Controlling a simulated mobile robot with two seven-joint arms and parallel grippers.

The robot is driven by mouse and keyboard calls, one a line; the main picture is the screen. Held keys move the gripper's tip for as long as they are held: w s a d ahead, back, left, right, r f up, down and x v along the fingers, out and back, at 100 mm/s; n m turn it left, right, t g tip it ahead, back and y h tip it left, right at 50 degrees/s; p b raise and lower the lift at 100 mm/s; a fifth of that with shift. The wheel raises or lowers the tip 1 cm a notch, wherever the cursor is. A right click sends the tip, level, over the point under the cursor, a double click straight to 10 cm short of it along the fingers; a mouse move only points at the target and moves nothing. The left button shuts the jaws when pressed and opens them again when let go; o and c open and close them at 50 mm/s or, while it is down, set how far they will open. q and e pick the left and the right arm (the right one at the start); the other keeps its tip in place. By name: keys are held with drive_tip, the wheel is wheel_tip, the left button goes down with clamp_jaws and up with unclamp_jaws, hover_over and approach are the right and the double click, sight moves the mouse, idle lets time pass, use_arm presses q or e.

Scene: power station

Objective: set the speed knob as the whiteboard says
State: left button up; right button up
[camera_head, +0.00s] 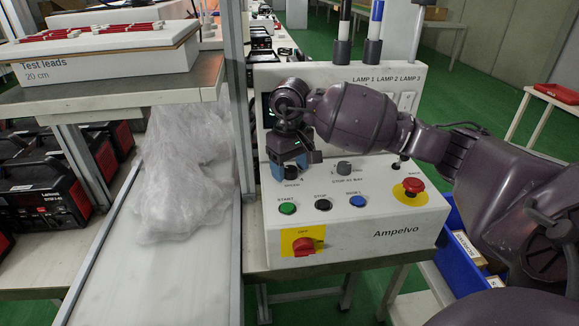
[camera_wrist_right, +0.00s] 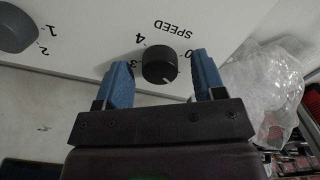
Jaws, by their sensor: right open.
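The black speed knob (camera_wrist_right: 162,62) is on the light panel. In the right wrist view the word SPEED and the numerals 0, 3 and 4 read upside down around it. A light mark shows on the knob's lower right part in that view; the numeral it faces is hidden. My right gripper (camera_wrist_right: 163,76) is open, with one blue finger on each side of the knob and a gap to each. In the head view this gripper (camera_head: 290,163) is over the knob (camera_head: 291,172) at the panel's left. My left gripper and the whiteboard are out of view.
The Ampelvo console (camera_head: 345,240) also has a second knob (camera_head: 344,168), green START (camera_head: 287,208), black STOP (camera_head: 323,205) and blue (camera_head: 358,201) buttons, a red emergency button (camera_head: 413,186) and a red switch (camera_head: 304,246). A post and plastic wrap (camera_head: 180,180) stand left.

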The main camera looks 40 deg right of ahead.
drive_tip(key=c, duration=0.9)
drive_tip(key=shift+m, duration=0.3)
